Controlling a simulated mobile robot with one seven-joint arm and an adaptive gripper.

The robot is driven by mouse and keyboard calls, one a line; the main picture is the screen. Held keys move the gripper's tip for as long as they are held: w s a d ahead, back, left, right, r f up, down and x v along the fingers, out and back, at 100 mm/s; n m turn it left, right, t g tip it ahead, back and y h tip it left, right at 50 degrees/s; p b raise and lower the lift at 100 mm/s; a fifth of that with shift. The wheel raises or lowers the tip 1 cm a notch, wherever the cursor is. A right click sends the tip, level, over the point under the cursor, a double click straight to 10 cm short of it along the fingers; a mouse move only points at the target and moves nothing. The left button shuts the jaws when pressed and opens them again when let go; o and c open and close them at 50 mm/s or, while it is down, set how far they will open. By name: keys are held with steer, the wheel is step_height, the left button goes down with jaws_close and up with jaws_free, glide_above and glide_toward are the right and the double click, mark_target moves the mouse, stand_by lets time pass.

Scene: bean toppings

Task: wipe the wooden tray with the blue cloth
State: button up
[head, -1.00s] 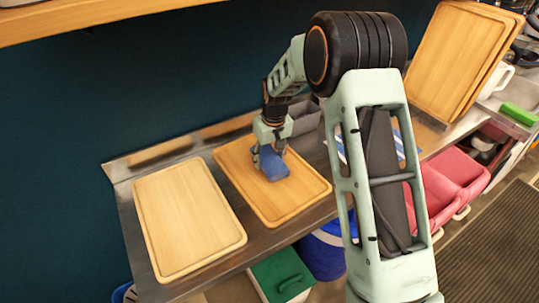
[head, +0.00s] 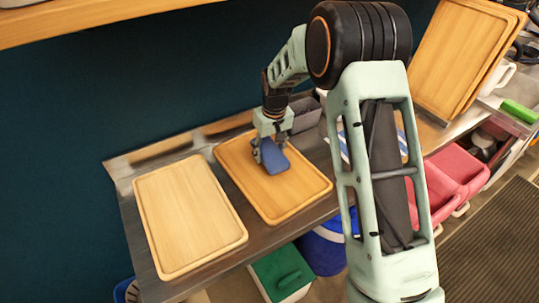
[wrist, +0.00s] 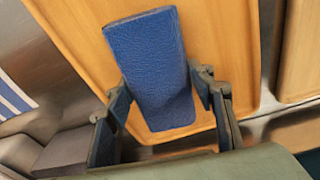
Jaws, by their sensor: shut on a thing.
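The blue cloth (wrist: 150,75) is a folded, block-like pad between the two fingers of my gripper (wrist: 165,95) in the wrist view. My gripper is shut on it. In the head view the blue cloth (head: 273,156) is at my gripper (head: 266,148), over the upper middle of the darker wooden tray (head: 290,195). I cannot tell for sure whether the cloth touches the tray. The wooden tray also fills much of the wrist view (wrist: 225,50). A second, paler wooden tray (head: 190,215) lies to its left on the metal counter.
The metal counter (head: 130,210) has a narrow free edge around the trays. A grey bin (head: 306,113) stands behind the tray, with a blue-and-white striped cloth (wrist: 12,98) nearby. Large boards (head: 465,60) lean at the right. A shelf (head: 90,15) hangs above.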

steer(key=shift+s+d+r, duration=0.1)
steer(key=shift+s+r, duration=0.1)
steer(key=shift+r, duration=0.55)
steer(key=shift+r+p, duration=1.35)
steer(key=shift+r, duration=0.95)
